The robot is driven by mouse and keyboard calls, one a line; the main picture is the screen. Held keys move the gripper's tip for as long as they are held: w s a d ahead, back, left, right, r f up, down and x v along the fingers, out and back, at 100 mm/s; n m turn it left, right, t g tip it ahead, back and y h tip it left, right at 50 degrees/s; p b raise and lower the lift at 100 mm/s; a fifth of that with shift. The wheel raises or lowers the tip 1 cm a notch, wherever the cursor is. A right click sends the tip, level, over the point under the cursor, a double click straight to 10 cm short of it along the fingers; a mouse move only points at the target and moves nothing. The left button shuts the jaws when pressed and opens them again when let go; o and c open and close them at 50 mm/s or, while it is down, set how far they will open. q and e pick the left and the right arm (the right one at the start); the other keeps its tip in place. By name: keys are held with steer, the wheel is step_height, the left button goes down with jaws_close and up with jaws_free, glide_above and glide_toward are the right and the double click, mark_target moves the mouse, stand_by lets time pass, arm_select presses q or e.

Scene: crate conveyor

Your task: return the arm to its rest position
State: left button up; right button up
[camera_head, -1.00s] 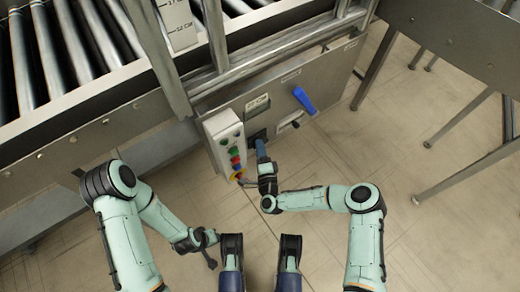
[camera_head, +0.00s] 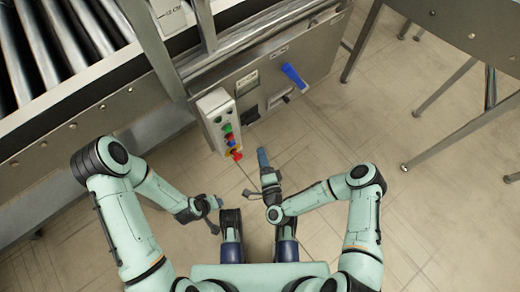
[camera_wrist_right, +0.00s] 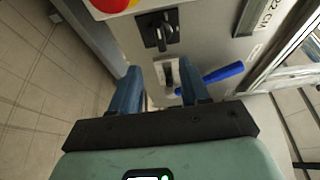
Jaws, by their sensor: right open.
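My right gripper (camera_head: 263,160) is in front of the conveyor's control panel, apart from it, with its arm bent. In the right wrist view its two blue fingers (camera_wrist_right: 158,92) are spread apart with nothing between them. My left gripper (camera_head: 213,212) hangs low at the left, near my body; it is small there and its jaws cannot be made out.
The panel carries a blue lever (camera_head: 294,77), a black rotary switch (camera_wrist_right: 158,31) and a button box (camera_head: 217,118) with several coloured buttons. A roller conveyor (camera_head: 60,150) fills the upper left. A metal table (camera_head: 460,30) stands at upper right. Floor between is clear.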

stand_by(0.8)
steer(key=s+d+f+n+g, duration=0.6)
steer(key=f+n+g, duration=0.3)
steer(key=s+d+n+g+h, duration=0.2)
steer(key=s+d+g, duration=0.4)
steer(key=s+d, duration=0.35)
arm_select(q)
steer(key=s+d+r+g+p, duration=0.1)
steer(key=s+r+p, duration=0.3)
steer(key=r+p, duration=0.6)
steer(key=s+d+r+g+h+p, duration=0.1)
steer(key=s+d+r+g+p, duration=0.1)
steer(key=r+p, duration=0.7)
steer(key=s+d+r, duration=0.1)
steer(key=s, duration=0.1)
steer(key=shift+s+d+m+g+h+p, duration=0.2)
steer(key=shift+s+m+g+h+p, duration=0.1)
steer(key=shift+m+p, duration=0.1)
arm_select(e)
steer(key=s+a+r+g, duration=0.1)
steer(key=s+r, duration=0.3)
steer(key=r, duration=0.6)
steer(key=s+a+r+g+y, duration=0.1)
steer(key=s+a+r+g, duration=0.1)
steer(key=r, duration=0.8)
steer(key=shift+s+a+g+y, duration=0.3)
steer(key=shift+s+a, duration=0.6)
steer(key=shift+s, duration=0.1)
